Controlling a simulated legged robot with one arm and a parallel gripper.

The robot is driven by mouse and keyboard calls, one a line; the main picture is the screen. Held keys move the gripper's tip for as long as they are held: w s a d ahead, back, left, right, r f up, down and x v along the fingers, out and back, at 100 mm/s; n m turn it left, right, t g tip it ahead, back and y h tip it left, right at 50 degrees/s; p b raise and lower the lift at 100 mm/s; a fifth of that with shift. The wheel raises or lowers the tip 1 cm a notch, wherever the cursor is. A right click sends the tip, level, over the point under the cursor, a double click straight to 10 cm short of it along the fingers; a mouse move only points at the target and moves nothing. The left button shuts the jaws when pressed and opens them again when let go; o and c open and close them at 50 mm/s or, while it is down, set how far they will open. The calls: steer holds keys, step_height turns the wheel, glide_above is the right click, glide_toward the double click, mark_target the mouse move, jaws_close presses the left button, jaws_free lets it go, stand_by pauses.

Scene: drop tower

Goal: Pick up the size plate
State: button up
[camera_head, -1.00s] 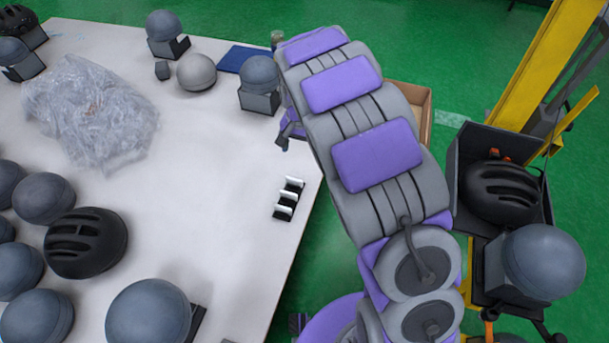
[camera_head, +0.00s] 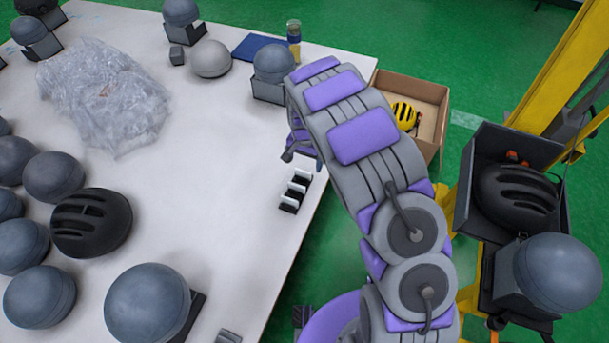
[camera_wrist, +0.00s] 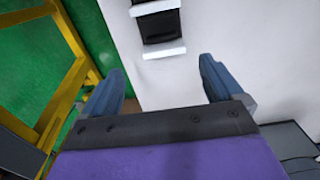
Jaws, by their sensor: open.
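Several small white size plates (camera_head: 297,186) stand in a short row with black parts between them, near the right edge of the white table. In the wrist view, the white plates (camera_wrist: 158,7) and black parts show at the top centre, ahead of the fingers. My gripper (camera_wrist: 160,70) is open and empty, with its two blue-grey fingers apart and bare white tabletop between them. In the head view, my gripper (camera_head: 292,154) is just behind the row, partly hidden by my arm. The plates are apart from the fingers.
Grey helmets (camera_head: 148,303) and a black helmet (camera_head: 90,222) crowd the table's left and front. Clear plastic wrap (camera_head: 105,98) lies behind. A cardboard box (camera_head: 431,95) holding a yellow helmet (camera_head: 404,115) and a yellow frame (camera_head: 545,75) stand right. Mid-table is clear.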

mark_target(303, 171)
steer(key=shift+a+f, duration=0.1)
steer(key=shift+f, duration=0.7)
steer(key=shift+a+f, duration=0.4)
steer(key=shift+f, duration=0.05)
steer(key=f, duration=0.1)
steer(key=f+b, duration=0.1)
steer(key=f, duration=0.2)
steer(key=shift+d+f+b, duration=0.3)
steer(key=shift+d+b, duration=0.05)
steer(key=shift+a, duration=0.35)
steer(key=c, duration=0.4)
steer(key=shift+d, duration=0.2)
steer(key=c, duration=0.8)
steer(key=shift+r, duration=0.15)
